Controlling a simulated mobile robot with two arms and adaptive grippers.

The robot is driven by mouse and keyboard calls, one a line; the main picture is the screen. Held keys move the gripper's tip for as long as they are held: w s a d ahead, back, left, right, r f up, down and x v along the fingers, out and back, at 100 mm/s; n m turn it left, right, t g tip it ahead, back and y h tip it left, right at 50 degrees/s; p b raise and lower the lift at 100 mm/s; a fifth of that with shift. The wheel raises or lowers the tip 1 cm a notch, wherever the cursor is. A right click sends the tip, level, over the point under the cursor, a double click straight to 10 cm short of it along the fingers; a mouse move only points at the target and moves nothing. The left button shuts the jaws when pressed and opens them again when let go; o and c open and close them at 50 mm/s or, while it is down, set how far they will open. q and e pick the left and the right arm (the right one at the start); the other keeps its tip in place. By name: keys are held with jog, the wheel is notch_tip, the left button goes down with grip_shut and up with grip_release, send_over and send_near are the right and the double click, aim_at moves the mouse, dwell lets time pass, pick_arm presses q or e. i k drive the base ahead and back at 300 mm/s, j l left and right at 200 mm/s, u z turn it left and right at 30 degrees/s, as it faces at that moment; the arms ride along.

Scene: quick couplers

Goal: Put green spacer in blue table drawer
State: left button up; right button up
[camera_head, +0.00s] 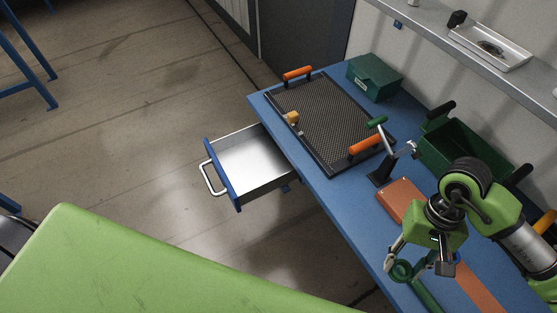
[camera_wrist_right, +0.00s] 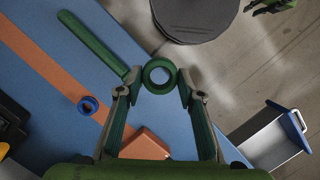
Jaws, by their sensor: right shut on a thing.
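The green spacer, a ring with a round hole, shows in the wrist view (camera_wrist_right: 147,83) between the fingertips of my right gripper (camera_wrist_right: 158,77). In the head view, the spacer (camera_head: 401,270) is at the tips of the same gripper (camera_head: 418,267), at the table's lower right. The gripper is shut on it; its height above the tabletop is hard to tell. The blue table's drawer (camera_head: 245,165) is pulled out on the table's left side, with an empty metal tray and blue front. It also shows in the right wrist view (camera_wrist_right: 272,140). My left gripper is not in view.
A green bar (camera_wrist_right: 92,45) lies close beside the spacer. A blue ring (camera_wrist_right: 88,105) is on the table. A black mesh tray (camera_head: 325,115) with orange handles, a green box (camera_head: 374,78), a green bin (camera_head: 465,150) and an orange block (camera_head: 400,200) occupy the tabletop.

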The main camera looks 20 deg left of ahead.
aim_at(272, 158)
jog(key=i+j+z, duration=0.15)
jog(key=j+z, duration=0.25)
jog(key=j, duration=0.4)
jog(key=j+z, duration=0.4)
jog(key=j, duration=1.45)
jog(key=k+j+z, duration=0.1)
jog(key=j, duration=1.95)
jog(key=k+z, duration=0.05)
